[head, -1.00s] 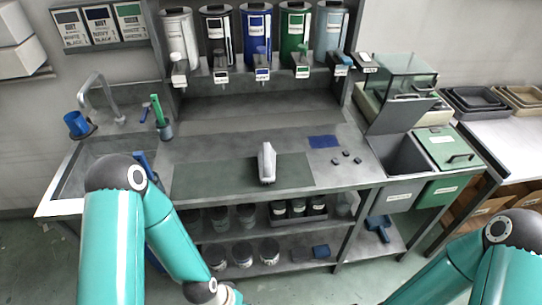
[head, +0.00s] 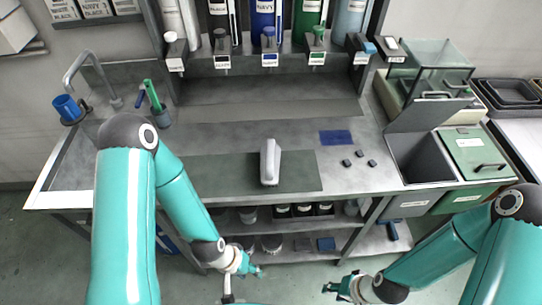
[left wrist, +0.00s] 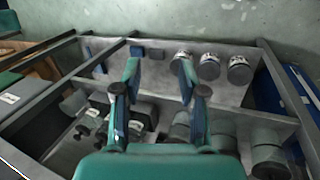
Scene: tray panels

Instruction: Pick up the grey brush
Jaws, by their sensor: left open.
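I cannot make out a clearly grey brush in these views. A light grey upright piece (head: 270,162), whose kind I cannot tell, stands on the dark green mat (head: 215,175) on the counter. A small cup (head: 162,119) at the counter's left holds a green-handled tool (head: 152,95) and a blue one. My left gripper (head: 257,271) is open and empty, in front of the counter and below its top. Its spread fingers show in the left wrist view (left wrist: 160,88), facing the lower shelves. My right gripper (head: 338,288) looks open and empty, in front of the lower shelf.
Labelled dispensers (head: 265,18) line the back. A sink and tap (head: 80,65) are at the left. A grey bin (head: 420,160) and a green-lidded bin (head: 475,150) stand right. Small dark blocks (head: 360,154) lie by a blue patch (head: 335,137).

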